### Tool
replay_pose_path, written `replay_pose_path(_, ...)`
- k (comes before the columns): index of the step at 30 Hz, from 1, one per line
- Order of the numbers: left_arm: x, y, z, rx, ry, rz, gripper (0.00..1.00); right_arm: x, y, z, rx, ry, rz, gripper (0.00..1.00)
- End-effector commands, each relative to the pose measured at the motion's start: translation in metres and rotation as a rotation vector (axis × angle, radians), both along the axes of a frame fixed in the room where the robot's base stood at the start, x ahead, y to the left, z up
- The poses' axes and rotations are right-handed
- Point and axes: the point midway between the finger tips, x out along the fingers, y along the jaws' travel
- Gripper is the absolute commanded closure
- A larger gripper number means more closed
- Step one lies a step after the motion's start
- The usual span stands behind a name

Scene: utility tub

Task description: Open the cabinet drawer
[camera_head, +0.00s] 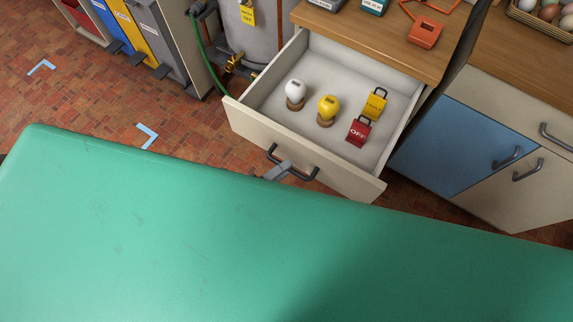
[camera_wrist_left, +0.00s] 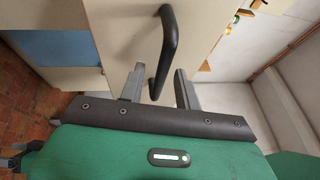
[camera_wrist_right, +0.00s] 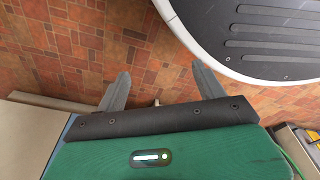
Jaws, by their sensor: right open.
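The cabinet drawer (camera_head: 253,119) stands pulled out from under a wooden top, its inside exposed. Its dark bar handle (camera_head: 307,174) is on the front panel and also shows in the left wrist view (camera_wrist_left: 168,45). My left gripper (camera_head: 279,171) is at the handle, with its fingers on either side of the bar in the left wrist view (camera_wrist_left: 160,76). The fingers are closer together than my right gripper's and appear shut on the bar; exact contact is unclear. My right gripper (camera_wrist_right: 160,75) is open and empty above the floor, outside the head view.
A blue cabinet door (camera_head: 450,137) stands to the right. My green body fills the foreground. Brick floor lies open at left.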

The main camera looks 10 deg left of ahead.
Motion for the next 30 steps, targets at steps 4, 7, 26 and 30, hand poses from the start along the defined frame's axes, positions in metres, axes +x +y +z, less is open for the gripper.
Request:
replay_pose_path(4,-0.022,0.019,-0.008,0.002,0.005,0.001,0.67,0.018,0.007,0.017,0.009,-0.017,-0.005,0.29)
replay_pose_path(7,-0.039,0.033,-0.012,0.004,0.005,0.001,0.67,0.025,0.010,0.025,0.010,-0.016,-0.006,0.29)
replay_pose_path(26,-0.093,0.080,-0.021,0.002,-0.001,0.000,0.67,0.042,0.016,0.056,0.016,-0.017,-0.010,0.29)
replay_pose_path(30,-0.092,0.080,-0.021,0.002,-0.001,0.000,0.67,0.042,0.016,0.056,0.016,-0.017,-0.010,0.29)
